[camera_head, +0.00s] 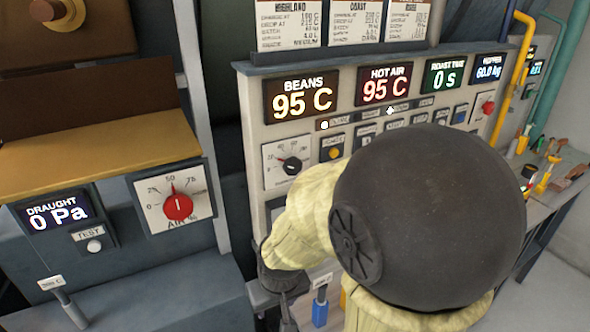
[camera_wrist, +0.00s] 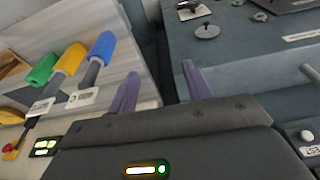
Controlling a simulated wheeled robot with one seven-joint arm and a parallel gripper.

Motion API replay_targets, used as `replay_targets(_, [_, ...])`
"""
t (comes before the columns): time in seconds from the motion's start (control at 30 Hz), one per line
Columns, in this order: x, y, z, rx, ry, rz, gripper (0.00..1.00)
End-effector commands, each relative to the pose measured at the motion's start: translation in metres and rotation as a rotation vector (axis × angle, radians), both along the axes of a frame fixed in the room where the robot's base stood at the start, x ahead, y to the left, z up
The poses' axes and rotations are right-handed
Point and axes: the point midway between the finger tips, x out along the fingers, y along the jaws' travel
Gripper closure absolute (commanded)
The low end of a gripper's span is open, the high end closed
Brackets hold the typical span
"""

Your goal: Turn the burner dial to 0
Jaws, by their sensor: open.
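A white dial plate with a black knob (camera_head: 291,165) is on the console's left, under the BEANS display. Its name is too small to read, so I cannot confirm that it is the burner dial. The knob's pointer seems to lean up and left, off the scale's low end; the exact reading is unclear. My gripper (camera_wrist: 160,68) shows two purple fingers standing apart with nothing between them. In the head view my arm covers the console's lower middle, and the fingers are not clear there. The black knob is not seen in the wrist view.
A red AIR % dial (camera_head: 178,207) points near 50 on the left panel. Displays read BEANS 95 C (camera_head: 301,99), HOT AIR 95 C (camera_head: 384,86) and DRAUGHT 0 Pa (camera_head: 57,214). Blue (camera_wrist: 102,47), yellow (camera_wrist: 71,58) and green (camera_wrist: 42,69) handles stand left of my fingers.

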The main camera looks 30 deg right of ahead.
Motion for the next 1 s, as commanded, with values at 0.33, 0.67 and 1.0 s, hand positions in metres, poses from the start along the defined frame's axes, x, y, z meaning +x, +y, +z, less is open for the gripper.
replay_targets(0.33, [0.057,-0.060,0.004,-0.069,-0.300,-0.082,0.30])
replay_targets(0.67, [0.113,-0.149,0.052,-0.116,-0.833,-0.114,0.30])
replay_targets(1.0, [0.102,-0.184,0.109,-0.019,-1.263,-0.009,0.30])
